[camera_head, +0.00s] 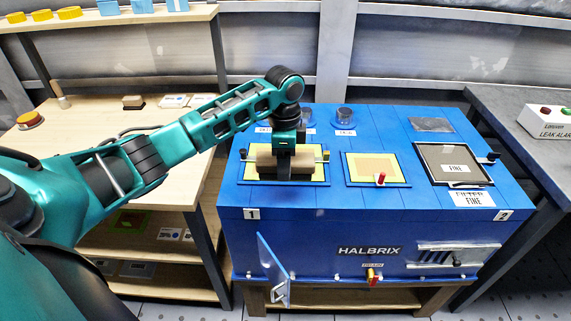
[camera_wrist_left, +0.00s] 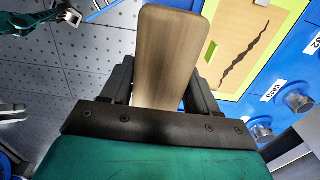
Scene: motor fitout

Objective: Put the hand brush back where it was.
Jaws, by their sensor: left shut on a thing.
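My left gripper (camera_head: 286,150) is shut on a brown wooden block, which I take as the hand brush (camera_head: 287,164). It is held crosswise over the left yellow-framed panel (camera_head: 250,179) on top of the blue cabinet (camera_head: 330,198). In the left wrist view the brush (camera_wrist_left: 168,55) is a long, smooth, rounded wooden piece between the dark fingers (camera_wrist_left: 160,88). No bristles show. Beside it is a yellow-bordered panel (camera_wrist_left: 240,45) with a dark, jagged crack. I cannot tell whether the brush touches the panel.
The cabinet top also holds a middle yellow panel (camera_head: 375,167) with a red knob, a black-framed filter (camera_head: 452,163) and round caps (camera_head: 344,116). A small door (camera_head: 273,270) hangs open in front. A wooden bench (camera_head: 70,150) stands left, a grey bench (camera_head: 520,130) right.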

